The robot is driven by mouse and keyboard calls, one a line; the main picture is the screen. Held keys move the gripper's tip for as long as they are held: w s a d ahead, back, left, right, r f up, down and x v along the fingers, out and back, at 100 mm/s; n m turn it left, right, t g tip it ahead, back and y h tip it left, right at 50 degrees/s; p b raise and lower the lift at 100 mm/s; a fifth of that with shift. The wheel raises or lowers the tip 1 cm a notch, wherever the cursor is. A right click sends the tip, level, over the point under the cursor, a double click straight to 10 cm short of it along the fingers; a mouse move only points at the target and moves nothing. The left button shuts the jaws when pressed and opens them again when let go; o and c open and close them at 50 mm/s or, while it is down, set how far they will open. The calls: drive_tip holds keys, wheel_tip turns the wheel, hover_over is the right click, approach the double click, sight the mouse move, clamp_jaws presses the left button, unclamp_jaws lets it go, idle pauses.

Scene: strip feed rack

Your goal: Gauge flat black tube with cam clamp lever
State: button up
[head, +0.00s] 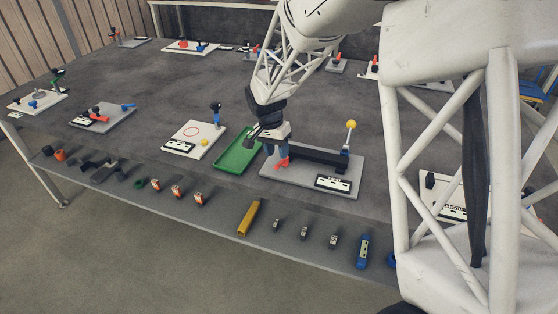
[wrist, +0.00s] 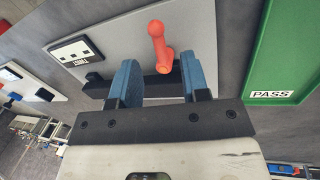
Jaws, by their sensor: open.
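My gripper (head: 282,147) is above the bar's left end. Its blue fingers (wrist: 161,82) are open, apart, with the lever showing between and beyond them. No grip on anything shows.
A green tray (head: 237,152) is close on the left; its PASS label (wrist: 272,94) shows in the wrist view. A post with a yellow ball (head: 351,125) rises at the plate's right end. Loose parts, including a yellow bar (head: 248,218), line the front edge.

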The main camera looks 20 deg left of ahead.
sight(281, 165)
drive_tip(key=shift+s+d+f, duration=0.1)
drive_tip(key=shift+d+f, duration=0.1)
drive_tip(key=shift+f, duration=0.8)
drive_tip(key=shift+d+f, duration=0.2)
drive_tip(key=shift+f, duration=0.75)
clamp_jaws()
